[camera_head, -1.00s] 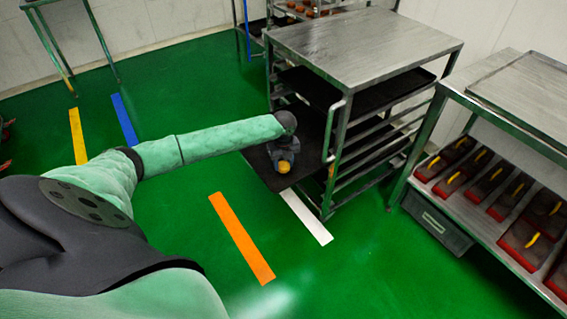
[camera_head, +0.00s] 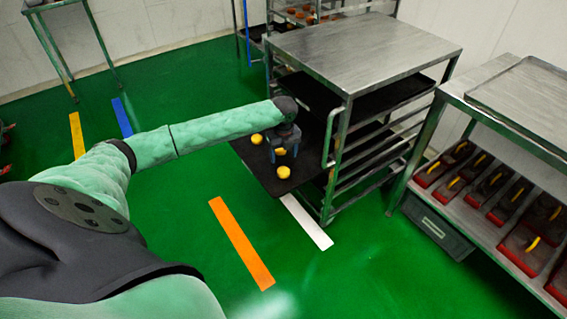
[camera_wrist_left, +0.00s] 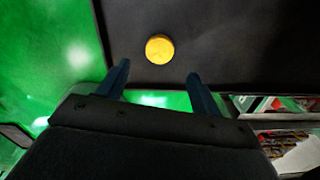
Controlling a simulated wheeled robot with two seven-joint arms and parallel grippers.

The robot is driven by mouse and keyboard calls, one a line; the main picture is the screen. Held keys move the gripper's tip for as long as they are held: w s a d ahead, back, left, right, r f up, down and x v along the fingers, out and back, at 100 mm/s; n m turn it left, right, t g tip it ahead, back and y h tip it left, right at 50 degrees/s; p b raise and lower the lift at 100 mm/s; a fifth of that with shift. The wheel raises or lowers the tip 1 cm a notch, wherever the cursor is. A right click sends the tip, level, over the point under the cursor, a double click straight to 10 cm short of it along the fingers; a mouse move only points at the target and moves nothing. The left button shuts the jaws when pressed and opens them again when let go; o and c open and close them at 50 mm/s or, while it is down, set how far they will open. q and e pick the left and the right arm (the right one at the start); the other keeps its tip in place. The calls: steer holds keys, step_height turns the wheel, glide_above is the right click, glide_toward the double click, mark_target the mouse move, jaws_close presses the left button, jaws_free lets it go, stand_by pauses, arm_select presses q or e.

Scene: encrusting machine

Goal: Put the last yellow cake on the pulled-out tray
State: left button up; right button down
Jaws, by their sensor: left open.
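The dark pulled-out tray (camera_head: 262,173) sticks out from the left side of the metal rack. In the head view, round yellow cakes lie on it: one at the left (camera_head: 257,139), one at the near edge (camera_head: 284,172), and a yellow patch (camera_head: 281,151) shows by my left fingers, partly hidden. My left gripper (camera_head: 285,148) is over the tray, open. In the left wrist view, its two fingers (camera_wrist_left: 158,74) are apart with nothing between them; one yellow cake (camera_wrist_left: 160,48) lies on the tray (camera_wrist_left: 240,40) beyond the fingertips. My right gripper is not in view.
The rack (camera_head: 365,45) has a metal top and an upright post beside the tray. A metal bench (camera_head: 490,120) at the right holds several red-and-black items with yellow handles. Another rack (camera_head: 300,15) with orange-brown pieces stands behind.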

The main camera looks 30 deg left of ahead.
arm_select(q)
steer(key=shift+r, duration=2.1)
steer(key=s+d+f+n+t+h, duration=0.2)
steer(key=s+d+f+n, duration=0.3)
steer(key=d+f, duration=0.7)
steer(key=s+d+f+n+t+h, duration=0.3)
steer(key=s+d+f, duration=0.55)
steer(key=d, duration=0.75)
steer(key=s+d+f+n, duration=0.3)
steer(key=s+f+n, duration=0.1)
steer(key=s, duration=0.4)
steer(key=s+d+f+n+t, duration=0.1)
steer(key=s+d+f+n, duration=0.2)
steer(key=s+f+n, duration=0.2)
steer(key=s+d+f+n+t+y, duration=0.1)
steer(key=s+d+f+n, duration=0.2)
steer(key=s, duration=0.7)
steer(key=f+n, duration=0.2)
steer(key=shift+s+d+n, duration=0.35)
steer(key=shift+d+n, duration=0.05)
steer(key=shift+r, duration=0.2)
